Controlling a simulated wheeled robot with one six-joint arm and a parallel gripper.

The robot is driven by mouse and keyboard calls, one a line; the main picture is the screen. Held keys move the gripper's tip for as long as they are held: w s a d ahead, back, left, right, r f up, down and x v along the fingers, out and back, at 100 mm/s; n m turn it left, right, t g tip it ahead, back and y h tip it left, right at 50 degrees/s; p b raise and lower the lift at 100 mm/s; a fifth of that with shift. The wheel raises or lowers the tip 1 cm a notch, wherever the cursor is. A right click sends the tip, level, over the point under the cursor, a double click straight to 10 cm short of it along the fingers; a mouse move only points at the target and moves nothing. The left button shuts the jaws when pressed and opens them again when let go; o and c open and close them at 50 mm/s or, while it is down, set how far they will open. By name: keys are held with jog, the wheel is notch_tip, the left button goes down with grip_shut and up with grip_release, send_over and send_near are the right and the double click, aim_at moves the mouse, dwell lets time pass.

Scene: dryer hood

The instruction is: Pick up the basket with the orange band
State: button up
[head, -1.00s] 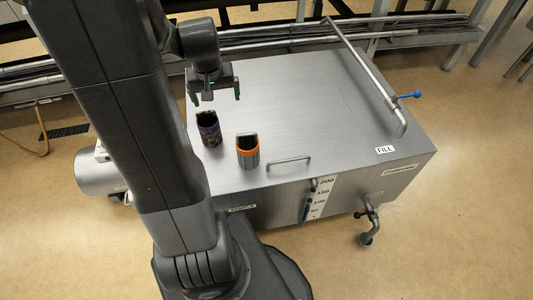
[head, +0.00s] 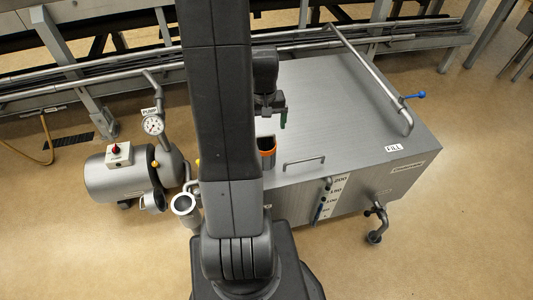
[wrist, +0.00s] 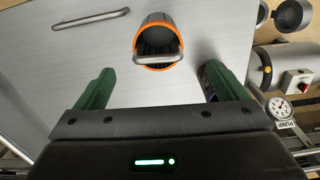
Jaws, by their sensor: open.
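The basket with the orange band (head: 267,152) stands on the grey metal top, partly hidden by my arm in the head view. In the wrist view, this basket (wrist: 157,28) shows its open dark inside, orange rim band and a metal handle (wrist: 158,58) across its near side. My gripper (wrist: 158,70) is open and empty, with green fingers spread wide. In the wrist view the basket lies beyond the fingertips, centred between them, not enclosed. In the head view my gripper (head: 271,120) is above and behind the basket. A second, dark basket (wrist: 206,77) is mostly hidden behind the right finger.
A bar handle (head: 304,163) is fixed on the top to the right of the basket. A long pipe rail (head: 368,65) crosses the top's right part. A pump with a gauge (head: 153,125) stands at left. The top's middle is clear.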

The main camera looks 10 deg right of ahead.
aim_at(265, 139)
jog(key=shift+d+f, duration=0.15)
jog(key=shift+f, duration=3.35)
jog(key=shift+s, duration=0.1)
jog(key=c, duration=1.1)
